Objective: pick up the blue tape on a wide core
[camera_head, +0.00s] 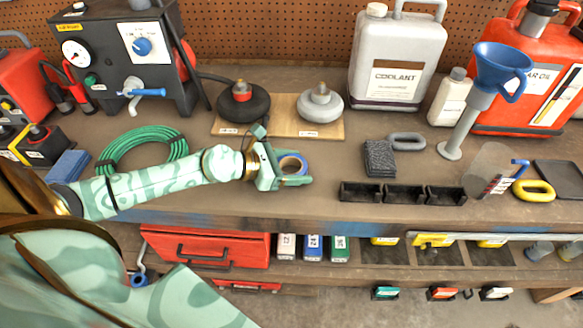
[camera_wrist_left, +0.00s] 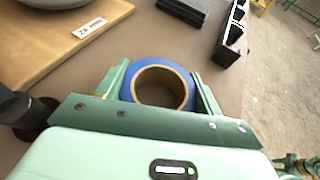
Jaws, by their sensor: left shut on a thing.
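The blue tape on a wide core (camera_head: 291,164) is a blue ring around a tan cardboard core. It is at the front middle of the workbench in the head view. My left gripper (camera_head: 284,170) is shut on it, with a finger on either side. In the left wrist view the tape (camera_wrist_left: 189,97) sits between the two green fingers of my left gripper (camera_wrist_left: 163,90), its hole facing the camera. I cannot tell whether the tape touches the bench.
A wooden board (camera_head: 275,127) with two round knobbed weights lies behind the tape. A black divided tray (camera_head: 402,194) and a dark grey block (camera_head: 379,158) are to the right. A green coiled hose (camera_head: 142,150) lies left. The bench's front edge is close.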

